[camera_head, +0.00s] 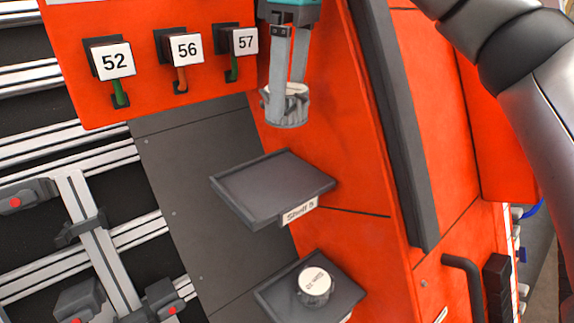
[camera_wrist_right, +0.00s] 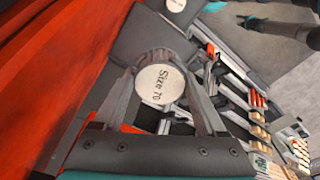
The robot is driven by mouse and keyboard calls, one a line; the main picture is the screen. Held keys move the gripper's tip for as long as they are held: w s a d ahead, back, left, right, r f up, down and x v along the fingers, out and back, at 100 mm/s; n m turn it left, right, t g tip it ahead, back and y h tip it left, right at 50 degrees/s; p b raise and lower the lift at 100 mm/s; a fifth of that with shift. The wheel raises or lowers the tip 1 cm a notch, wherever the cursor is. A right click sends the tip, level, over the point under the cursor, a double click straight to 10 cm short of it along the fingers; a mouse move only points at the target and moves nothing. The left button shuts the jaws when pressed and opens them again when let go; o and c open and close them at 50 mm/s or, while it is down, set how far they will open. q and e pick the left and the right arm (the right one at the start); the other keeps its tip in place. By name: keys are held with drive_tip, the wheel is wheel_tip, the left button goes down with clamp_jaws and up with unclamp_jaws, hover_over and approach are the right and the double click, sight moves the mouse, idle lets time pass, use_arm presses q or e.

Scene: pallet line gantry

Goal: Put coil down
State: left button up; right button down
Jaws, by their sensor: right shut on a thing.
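My right gripper (camera_head: 284,92) points down at the top middle of the head view, its two pale fingers shut on a grey coil (camera_head: 287,108). In the right wrist view the held coil (camera_wrist_right: 161,84) shows a round white face reading "Size 70" between the fingertips (camera_wrist_right: 163,95). In the head view it hangs above and apart from an empty dark tray shelf (camera_head: 265,190) labelled "Shelf 5". A second coil (camera_head: 316,284) with a white top stands on a lower tray shelf (camera_head: 272,297). Dark and teal parts at the top of the wrist view may be my left gripper; its state is unclear.
The shelves stick out from an orange and dark grey panel (camera_head: 350,175). Number plates 52, 56 and 57 (camera_head: 187,47) with coloured hooks stand out at upper left. Metal rails (camera_head: 60,150) lie at left. A dark handle (camera_head: 465,275) is at lower right.

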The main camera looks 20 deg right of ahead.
wheel_tip(320, 180, down, 12)
drive_tip(key=shift+f, duration=0.1)
unclamp_jaws()
idle(0.5)
drive_tip(key=r, duration=0.8)
drive_tip(key=d+r, duration=0.1)
drive_tip(key=r, duration=0.3)
drive_tip(key=shift+s, duration=0.4)
